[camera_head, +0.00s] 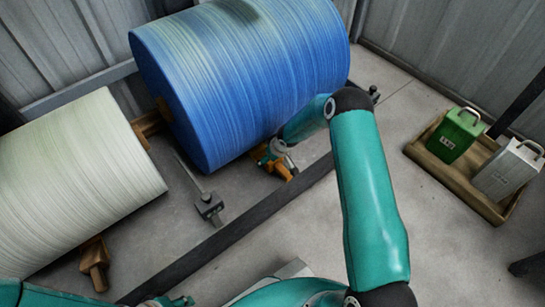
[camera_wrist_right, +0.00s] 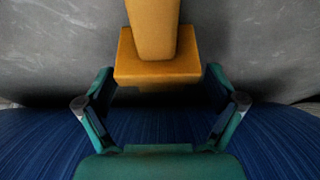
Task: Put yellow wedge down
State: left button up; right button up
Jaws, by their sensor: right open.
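The yellow wedge (camera_head: 292,172) is on the floor at the front right foot of the blue roll (camera_head: 245,75). In the right wrist view the yellow wedge (camera_wrist_right: 157,66) is a block with a narrower bar running off the top edge. My right gripper (camera_head: 273,155) is at the wedge, partly hidden by its own arm in the head view. In the wrist view the right gripper (camera_wrist_right: 160,72) is open, with one finger on each side of the wedge and a gap to both. A teal part of mine, perhaps my left gripper (camera_head: 165,301), is cut off at the bottom edge.
A white roll (camera_head: 80,185) lies to the left, with a brown wooden wedge (camera_head: 95,264) at its foot. A grey metal tool (camera_head: 208,206) and a dark floor rail (camera_head: 235,229) lie in front. A wooden tray (camera_head: 449,178) holds green (camera_head: 455,135) and white (camera_head: 507,172) canisters.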

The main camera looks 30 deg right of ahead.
jog(key=p+v, duration=0.2)
jog(key=v, duration=0.8)
jog(key=s+a+f+m+g+y, duration=0.1)
jog(key=s+a+f+y, duration=0.1)
jog(key=s+a, duration=0.45)
jog(key=s+a+f+g+y, duration=0.1)
jog(key=s+a+f, duration=0.15)
jog(key=a, duration=0.65)
jog(key=s+a+m+g, duration=0.1)
jog(key=s+a, duration=0.3)
jog(key=s, duration=0.3)
jog(key=s+a+m, duration=0.1)
jog(key=s+a, duration=0.3)
jog(key=s, duration=0.4)
jog(key=shift+s+g+y, duration=0.25)
jog(key=shift+g+y, duration=0.05)
jog(key=shift+g, duration=0.1)
notch_tip(320, 180, up, 35)
jog(key=p, duration=3.5)
jog(key=shift+p, duration=0.3)
